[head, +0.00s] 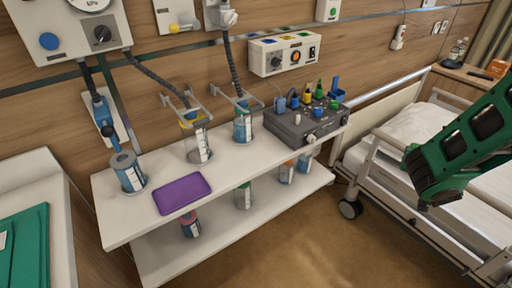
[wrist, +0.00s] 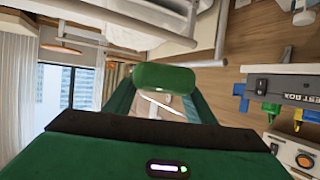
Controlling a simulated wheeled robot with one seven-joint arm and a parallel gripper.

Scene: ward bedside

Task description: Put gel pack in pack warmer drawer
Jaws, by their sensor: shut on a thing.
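My gripper (head: 428,178) is at the right of the head view, above the bed and well right of the shelf unit. In the wrist view its two fingers close in on a green, rounded pad (wrist: 165,76), which I take for the gel pack. The pad lies across the fingertips, and its colour is close to that of my gripper. In the head view I cannot clearly tell pack from fingers. I cannot make out a pack warmer drawer in either view.
The bed (head: 405,135) has raised rails. Green folded cloth or a folder (head: 25,248) lies at left. Brown floor in front is clear.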

